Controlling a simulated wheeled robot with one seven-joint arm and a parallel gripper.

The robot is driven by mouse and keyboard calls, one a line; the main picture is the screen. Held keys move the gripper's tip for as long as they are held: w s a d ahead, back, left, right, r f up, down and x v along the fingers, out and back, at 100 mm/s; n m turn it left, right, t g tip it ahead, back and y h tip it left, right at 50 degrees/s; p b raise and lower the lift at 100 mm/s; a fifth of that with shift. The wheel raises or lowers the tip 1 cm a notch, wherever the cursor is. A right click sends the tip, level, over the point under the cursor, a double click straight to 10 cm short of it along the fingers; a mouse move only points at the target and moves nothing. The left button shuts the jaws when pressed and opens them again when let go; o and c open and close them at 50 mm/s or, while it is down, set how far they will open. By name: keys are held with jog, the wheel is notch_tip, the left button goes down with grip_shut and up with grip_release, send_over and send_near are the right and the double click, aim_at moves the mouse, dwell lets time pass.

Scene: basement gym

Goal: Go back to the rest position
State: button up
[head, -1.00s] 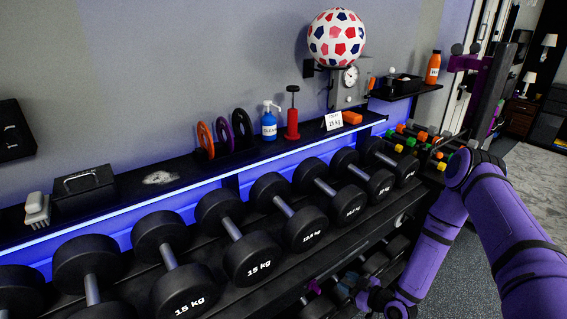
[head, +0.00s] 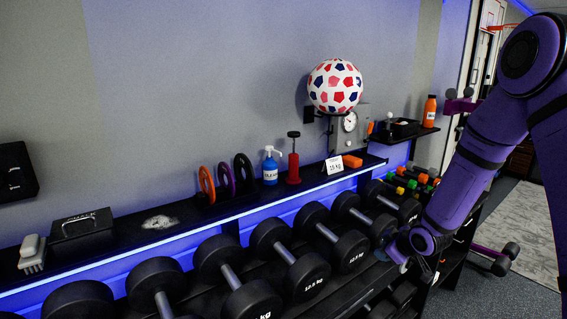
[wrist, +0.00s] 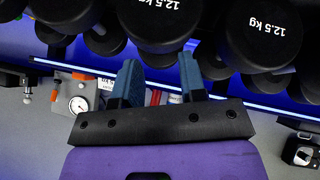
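My purple arm (head: 470,165) reaches in from the right of the head view and bends down toward the dumbbell rack. My gripper (head: 393,256) is at its lower end, beside the rack's right-hand dumbbells, small and partly hidden there. In the wrist view my gripper (wrist: 160,82) shows two blue-grey fingers standing apart, with nothing held between them. That view is upside down, with 12.5 kg dumbbells (wrist: 262,28) close beyond the fingertips.
Black dumbbells (head: 287,262) line the rack. A patterned ball (head: 335,86) sits above.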

jog(key=s+d+r+m+h, duration=0.2)
jog(key=s+r, duration=0.4)
jog(key=r, duration=0.5)
jog(key=s+d+r+m+h, duration=0.1)
jog(key=s+r+m+h, duration=0.3)
jog(key=r, duration=0.7)
jog(key=s+r+m+g+y, duration=0.1)
jog(key=s+r, duration=0.2)
jog(key=s, duration=0.5)
jog(key=s+a+r+m+g+y, duration=0.1)
jog(key=s+r, duration=0.2)
jog(key=s, duration=0.6)
jog(key=s+a+r+m+g, duration=0.1)
jog(key=s+r, duration=0.3)
jog(key=s, duration=0.5)
jog(key=shift+m+y, duration=0.4)
jog(key=shift+a, duration=0.1)
